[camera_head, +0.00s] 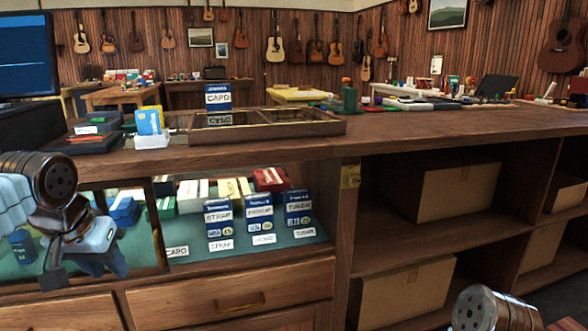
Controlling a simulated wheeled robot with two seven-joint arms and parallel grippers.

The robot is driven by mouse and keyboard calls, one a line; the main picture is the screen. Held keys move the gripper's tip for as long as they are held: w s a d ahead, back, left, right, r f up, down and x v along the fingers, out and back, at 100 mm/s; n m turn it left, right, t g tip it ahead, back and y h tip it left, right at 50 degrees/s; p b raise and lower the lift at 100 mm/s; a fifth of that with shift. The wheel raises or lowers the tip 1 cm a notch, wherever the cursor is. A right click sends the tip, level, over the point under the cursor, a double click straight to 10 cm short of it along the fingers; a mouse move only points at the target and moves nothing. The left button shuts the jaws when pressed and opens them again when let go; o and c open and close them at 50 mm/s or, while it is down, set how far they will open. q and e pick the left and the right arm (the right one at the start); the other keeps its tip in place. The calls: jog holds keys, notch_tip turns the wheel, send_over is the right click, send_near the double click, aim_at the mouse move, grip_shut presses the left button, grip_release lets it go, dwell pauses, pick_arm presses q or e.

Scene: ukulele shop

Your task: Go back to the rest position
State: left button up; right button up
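My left arm comes in from the left edge, and its gripper (82,268) hangs low in front of the left part of the glass display case. The fingertips are dark and partly hidden by the gripper body, so I cannot tell whether they are open or shut. I see no item clearly held in it. Only a metallic part of my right arm shows at the bottom right edge; the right gripper is out of view.
The wooden counter (430,126) runs across the view. On it are a tray (290,132) with a blue-and-white box (218,97), a card stand (150,122) and a monitor (26,56). Below are boxed goods (258,212), a drawer (235,302) and shelves with cardboard boxes (455,190).

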pick_arm(q)
jog(key=w+d+f+g+h, duration=0.15)
jog(key=d+f, duration=0.25)
jog(key=f, duration=0.5)
jog(key=w+d+f+m+h, duration=0.1)
jog(key=w+d+f, duration=0.25)
jog(key=f, duration=0.65)
jog(key=w+d+f+h, duration=0.1)
jog(key=d+f, duration=0.3)
jog(key=f, duration=0.5)
jog(key=s+d+f+n+g, duration=0.1)
jog(key=s+d+f, duration=0.3)
jog(key=s+f, duration=0.5)
jog(key=s+d+f+n+g, duration=0.1)
jog(key=s+d+f, duration=0.4)
jog(key=s+f, duration=0.4)
notch_tip(320, 180, down, 7)
jog(key=shift+s+d+r+h, duration=0.15)
jog(key=shift+s+r+h, duration=0.05)
jog(key=shift+s+h, duration=0.2)
